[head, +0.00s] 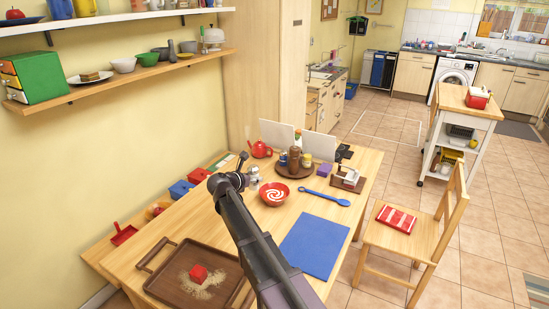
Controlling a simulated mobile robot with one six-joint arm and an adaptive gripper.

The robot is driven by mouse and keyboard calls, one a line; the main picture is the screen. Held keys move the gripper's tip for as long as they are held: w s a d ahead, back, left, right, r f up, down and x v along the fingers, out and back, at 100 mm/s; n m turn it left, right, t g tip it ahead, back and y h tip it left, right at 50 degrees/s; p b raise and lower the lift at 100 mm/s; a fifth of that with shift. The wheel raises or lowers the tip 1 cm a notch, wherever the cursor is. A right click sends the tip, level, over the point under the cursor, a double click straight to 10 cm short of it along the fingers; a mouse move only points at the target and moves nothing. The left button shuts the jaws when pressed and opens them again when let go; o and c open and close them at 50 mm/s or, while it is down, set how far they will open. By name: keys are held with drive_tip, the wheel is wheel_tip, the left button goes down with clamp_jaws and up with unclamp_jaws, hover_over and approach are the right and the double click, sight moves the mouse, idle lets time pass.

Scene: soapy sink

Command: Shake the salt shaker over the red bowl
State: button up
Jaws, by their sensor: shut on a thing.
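The red bowl (265,202) with a white swirl inside stands on the wooden table, just right of my gripper. My gripper (248,179) is at the end of my dark arm, which reaches up from the bottom of the head view. It is shut on a small pale, greyish thing that looks like the salt shaker (255,178). The shaker shows just up and left of the bowl in the picture. It is too small and partly hidden to tell its tilt, or whether it is over the bowl's rim.
A round brown tray (281,172) with several jars stands behind the bowl, near a red teapot (260,150). A blue spoon (326,197) and blue mat (314,248) lie to the right. A wooden tray (172,285) with a red cube is at front left.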

wheel_tip(320, 180, up, 19)
drive_tip(key=p, duration=1.7)
drive_tip(key=shift+f, duration=0.2)
drive_tip(key=shift+s, duration=0.1)
